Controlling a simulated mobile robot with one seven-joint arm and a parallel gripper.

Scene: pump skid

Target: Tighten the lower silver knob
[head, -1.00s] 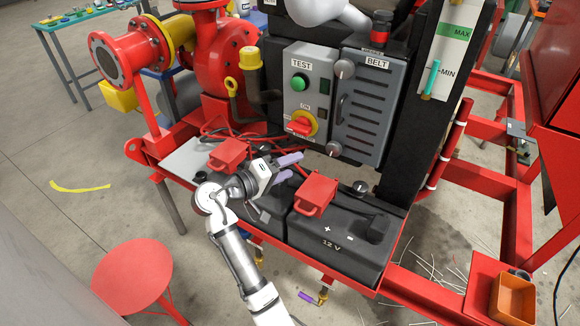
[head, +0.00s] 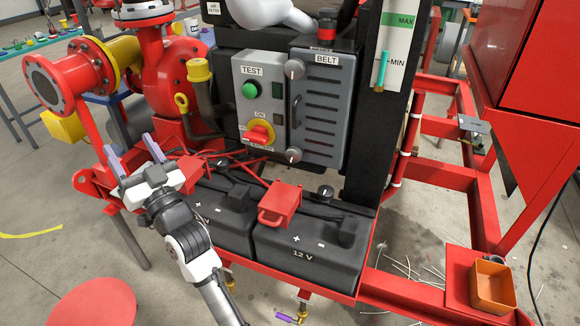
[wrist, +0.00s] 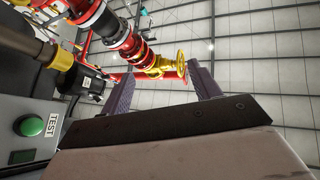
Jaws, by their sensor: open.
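The lower silver knob (head: 293,155) sits at the bottom left corner of the grey BELT cover (head: 318,115) in the head view. A matching upper silver knob (head: 294,69) sits at the cover's top left corner. My gripper (head: 133,152) is open and empty, left of the cover and near the red pump, well apart from the lower knob. In the wrist view my open fingers (wrist: 160,85) point up toward the ceiling and a yellow handwheel. The lower knob is not in the wrist view.
A grey TEST box (head: 258,105) with a green button and red-yellow switch stands left of the cover; it also shows in the wrist view (wrist: 30,130). A red stool (head: 95,305) is at lower left.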

